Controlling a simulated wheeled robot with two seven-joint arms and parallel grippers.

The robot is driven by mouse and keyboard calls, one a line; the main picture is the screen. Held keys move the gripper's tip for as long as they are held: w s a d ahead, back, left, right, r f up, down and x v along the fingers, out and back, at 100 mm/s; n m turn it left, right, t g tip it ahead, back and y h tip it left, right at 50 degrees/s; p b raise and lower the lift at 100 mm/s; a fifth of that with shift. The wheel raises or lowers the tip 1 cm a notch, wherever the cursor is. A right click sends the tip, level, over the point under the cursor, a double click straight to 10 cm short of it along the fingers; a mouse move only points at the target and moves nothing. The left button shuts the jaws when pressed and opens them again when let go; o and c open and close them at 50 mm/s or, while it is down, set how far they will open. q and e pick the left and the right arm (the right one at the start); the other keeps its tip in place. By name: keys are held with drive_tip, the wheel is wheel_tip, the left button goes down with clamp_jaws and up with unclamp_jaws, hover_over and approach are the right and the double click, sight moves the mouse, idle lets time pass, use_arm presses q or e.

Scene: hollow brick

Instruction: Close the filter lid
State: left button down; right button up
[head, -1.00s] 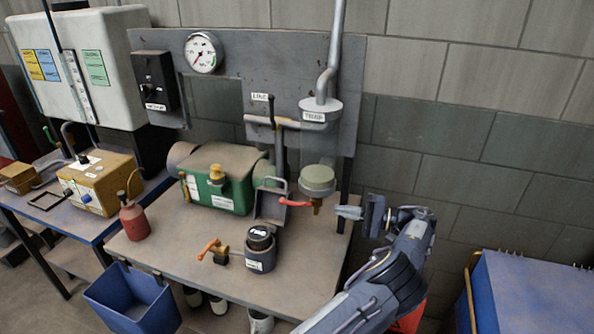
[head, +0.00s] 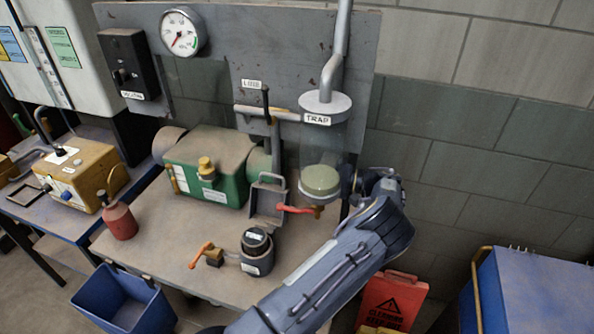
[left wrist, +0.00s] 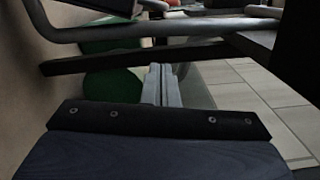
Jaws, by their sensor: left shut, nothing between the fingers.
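A grey metal piece with a loop handle (head: 268,200) stands upright on the bench beside the green housing (head: 208,165); it looks like a raised lid, but I cannot read a filter label on it. A dark-capped canister (head: 257,250) stands in front of it. My left arm reaches across the right side of the head view. Its gripper is right of the trap bowl (head: 320,182), fingertips hidden behind my wrist. In the left wrist view my left gripper (left wrist: 160,80) is shut and empty, with a blurred green surface beyond. My right gripper is not in view.
Pipes and a panel (head: 240,65) stand behind. A blue bin (head: 122,305) is at the front left, a red warning sign (head: 388,300) right of the bench.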

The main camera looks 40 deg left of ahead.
use_arm(q)
drive_tip(key=s+p, duration=0.1)
drive_tip(key=s+a+p, duration=0.1)
drive_tip(key=s, duration=0.1)
drive_tip(key=s+a+p, duration=0.1)
drive_tip(key=s, duration=0.1)
drive_tip(key=shift+a+r, duration=0.2)
drive_tip(key=shift+r, duration=0.2)
